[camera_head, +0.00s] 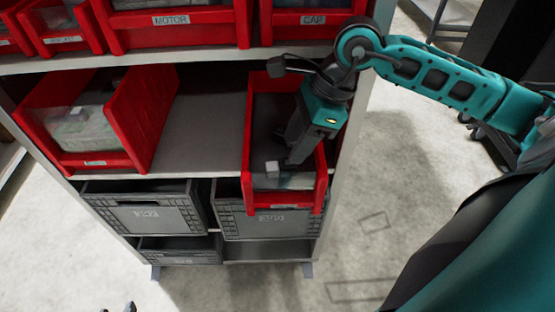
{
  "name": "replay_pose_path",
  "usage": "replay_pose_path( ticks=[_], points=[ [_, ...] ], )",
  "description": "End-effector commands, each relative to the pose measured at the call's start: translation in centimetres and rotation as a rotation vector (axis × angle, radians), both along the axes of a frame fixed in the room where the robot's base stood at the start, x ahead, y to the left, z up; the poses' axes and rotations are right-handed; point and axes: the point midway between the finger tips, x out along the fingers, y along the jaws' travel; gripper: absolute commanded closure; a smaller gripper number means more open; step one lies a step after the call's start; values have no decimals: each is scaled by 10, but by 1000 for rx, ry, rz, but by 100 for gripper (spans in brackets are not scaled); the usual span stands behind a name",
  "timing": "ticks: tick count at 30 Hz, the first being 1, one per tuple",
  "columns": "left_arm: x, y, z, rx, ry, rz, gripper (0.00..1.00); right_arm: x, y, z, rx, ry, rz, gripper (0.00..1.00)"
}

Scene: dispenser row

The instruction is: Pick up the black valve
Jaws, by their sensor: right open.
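My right gripper (284,166) reaches down into a red bin (290,199) at the right end of the middle shelf. Its jaws are open, with a light grey fingertip near the bin's front. The inside of this bin is dark and partly covered by my gripper and wrist. I cannot clearly make out a black valve in it, and nothing shows held between the fingers. Small dark tips at the bottom left edge look like my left gripper (118,308); too little of it shows to tell its state.
Another red bin (139,125) with bagged contents stands left on the same shelf, with bare shelf (200,130) between. Red bins labelled MOTOR (171,34) and CAP (312,32) sit above. Grey crates (150,215) stand below.

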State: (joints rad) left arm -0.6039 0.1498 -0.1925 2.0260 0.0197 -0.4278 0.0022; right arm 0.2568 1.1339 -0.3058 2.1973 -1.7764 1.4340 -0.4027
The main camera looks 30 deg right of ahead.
Motion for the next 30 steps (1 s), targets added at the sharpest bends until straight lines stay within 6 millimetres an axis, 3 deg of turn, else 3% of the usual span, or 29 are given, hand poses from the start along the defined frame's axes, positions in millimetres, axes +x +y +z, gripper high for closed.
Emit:
replay_pose_path(
  ticks=[12,20,30],
  points=[
    [-5,-5,-8,-5,20,-8,57,11,17,-51,2,0,0,55],
    [0,-6,1,-9,-1,-9,57,12,18,-55,-1,-1,1,55],
    [1,-5,1,-8,-2,-7,57,12,18,-55,-1,-1,1,85]
  ],
)
